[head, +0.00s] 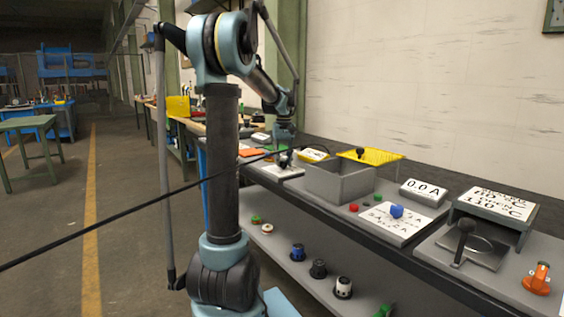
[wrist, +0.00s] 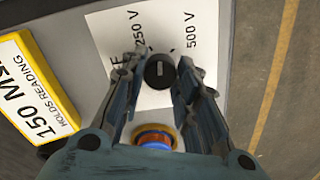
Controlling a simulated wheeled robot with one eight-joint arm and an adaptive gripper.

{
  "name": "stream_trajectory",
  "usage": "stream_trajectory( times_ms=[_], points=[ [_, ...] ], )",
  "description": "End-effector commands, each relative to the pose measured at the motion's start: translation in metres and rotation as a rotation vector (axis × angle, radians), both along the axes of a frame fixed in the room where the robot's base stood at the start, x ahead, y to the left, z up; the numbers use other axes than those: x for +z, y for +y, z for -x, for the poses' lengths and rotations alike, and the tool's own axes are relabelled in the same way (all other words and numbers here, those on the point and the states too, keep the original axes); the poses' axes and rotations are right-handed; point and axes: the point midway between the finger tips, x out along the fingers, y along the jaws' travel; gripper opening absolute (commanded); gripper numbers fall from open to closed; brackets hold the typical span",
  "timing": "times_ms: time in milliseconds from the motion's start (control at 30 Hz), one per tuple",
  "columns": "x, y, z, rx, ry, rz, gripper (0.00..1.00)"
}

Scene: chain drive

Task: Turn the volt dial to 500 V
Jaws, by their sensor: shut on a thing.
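The card reads 250 V and 500 V; another label at the left is mostly hidden, showing only an F. In the head view, my gripper (head: 285,158) is low over the white card (head: 283,172), and the dial is hidden.
A yellow-edged reading sign (wrist: 38,90) stands left of the card. An orange-and-blue round thing (wrist: 155,138) shows between the fingers. In the head view, a grey bin (head: 338,184) stands right of my gripper, with a yellow tray (head: 372,156) behind.

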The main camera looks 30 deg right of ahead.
Motion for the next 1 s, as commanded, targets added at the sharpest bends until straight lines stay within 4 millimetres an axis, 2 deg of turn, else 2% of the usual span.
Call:
stream_trajectory(
  times_ms=[600,1000],
  points=[
    [-0.0004,0.0014,0.0002,-0.542,0.001,-0.002,0.05],
    [-0.0005,0.002,-0.0001,-0.717,0.0,-0.003,0.05]
  ],
)
